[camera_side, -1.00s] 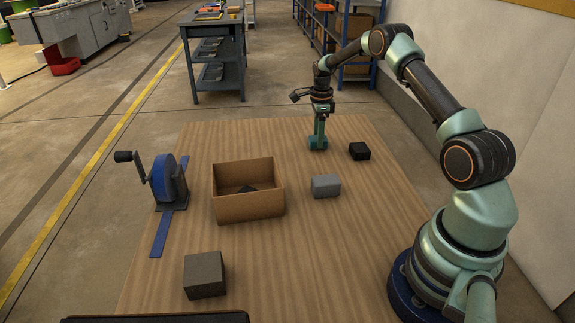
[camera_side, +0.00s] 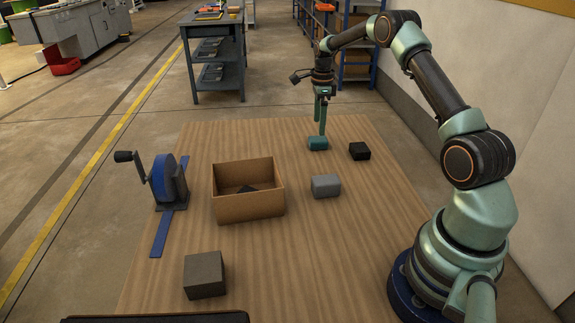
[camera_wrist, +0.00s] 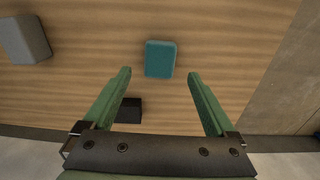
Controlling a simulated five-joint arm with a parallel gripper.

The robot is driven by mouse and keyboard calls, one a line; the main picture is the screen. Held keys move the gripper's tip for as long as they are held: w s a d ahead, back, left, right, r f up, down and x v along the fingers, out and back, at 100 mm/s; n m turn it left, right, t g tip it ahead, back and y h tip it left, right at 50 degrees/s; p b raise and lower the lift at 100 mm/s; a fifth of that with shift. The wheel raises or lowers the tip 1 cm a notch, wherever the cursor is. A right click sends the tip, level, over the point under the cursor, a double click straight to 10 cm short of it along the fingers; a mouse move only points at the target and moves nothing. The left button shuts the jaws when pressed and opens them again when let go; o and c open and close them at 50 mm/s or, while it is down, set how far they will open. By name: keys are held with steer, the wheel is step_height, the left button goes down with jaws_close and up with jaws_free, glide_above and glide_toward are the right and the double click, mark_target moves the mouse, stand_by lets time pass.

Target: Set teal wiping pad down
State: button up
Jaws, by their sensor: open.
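The teal wiping pad (camera_side: 318,143) lies flat on the wooden table (camera_side: 270,265) near its far edge. In the wrist view the pad (camera_wrist: 160,59) sits just beyond the fingertips, between their lines, with bare wood around it. My gripper (camera_side: 321,128) is directly above the pad in the side view. In the wrist view my gripper (camera_wrist: 158,73) has its two green fingers spread wide with nothing between them. Whether a fingertip still touches the pad in the side view is hard to tell.
A black block (camera_side: 359,151) lies right of the pad and a grey block (camera_side: 326,185) nearer. An open cardboard box (camera_side: 248,205) holds a dark item. A blue-wheeled crank (camera_side: 168,180) stands left, a dark grey block (camera_side: 205,275) in front. Bare table lies left of the pad.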

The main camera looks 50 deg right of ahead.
mark_target(318, 139)
step_height(318, 139, up, 6)
steer(key=s+a+r+n+t, duration=0.1)
steer(key=s+a+r+n, duration=0.1)
steer(key=a+r+n, duration=0.5)
steer(key=s+a+r+n+t, duration=0.1)
steer(key=s+a+r+n, duration=0.2)
steer(key=a+r+n, duration=0.5)
steer(key=s+a+f+n+t, duration=0.3)
steer(key=s+a+n, duration=0.9)
steer(key=s+a, duration=0.1)
steer(key=shift+s+a+t, duration=0.3)
